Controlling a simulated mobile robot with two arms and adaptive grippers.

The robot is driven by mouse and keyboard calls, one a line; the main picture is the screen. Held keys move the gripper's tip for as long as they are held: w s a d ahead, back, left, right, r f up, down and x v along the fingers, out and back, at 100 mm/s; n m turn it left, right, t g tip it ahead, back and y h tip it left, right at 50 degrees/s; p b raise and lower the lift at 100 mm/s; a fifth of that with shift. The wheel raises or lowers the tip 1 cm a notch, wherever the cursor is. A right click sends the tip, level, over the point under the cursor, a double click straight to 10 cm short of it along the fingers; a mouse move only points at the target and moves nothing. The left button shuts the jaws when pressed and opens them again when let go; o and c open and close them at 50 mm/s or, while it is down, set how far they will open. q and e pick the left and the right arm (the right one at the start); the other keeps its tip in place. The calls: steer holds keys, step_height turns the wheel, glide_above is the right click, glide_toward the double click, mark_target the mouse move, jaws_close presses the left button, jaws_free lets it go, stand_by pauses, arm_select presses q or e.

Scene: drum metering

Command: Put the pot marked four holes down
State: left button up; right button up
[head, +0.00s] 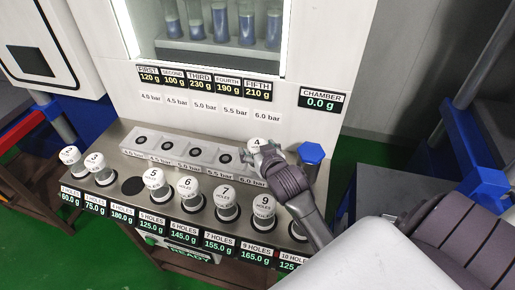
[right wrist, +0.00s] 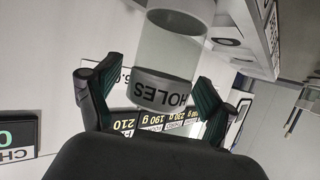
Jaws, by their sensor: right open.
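The pot marked four holes (head: 256,144) has a white top and is at the right end of the grey rack (head: 150,151), by the 6.0 bar label. My right gripper (head: 265,154) is at this pot, with its fingers open. The front row has an empty dark round spot (head: 132,186) above the 4 holes, 180.0 g label. My left gripper is out of view.
Several other white-topped pots stand along the front row, including the ones marked 5 (head: 154,178) and 9 (head: 264,203). The other rack sockets look empty. A blue hexagonal knob (head: 311,152) stands right of my gripper. The chamber display (head: 321,100) reads 0.0 g.

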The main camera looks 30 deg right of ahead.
steer(key=b+v, duration=0.1)
steer(key=v, duration=1.1)
steer(key=shift+b, duration=0.35)
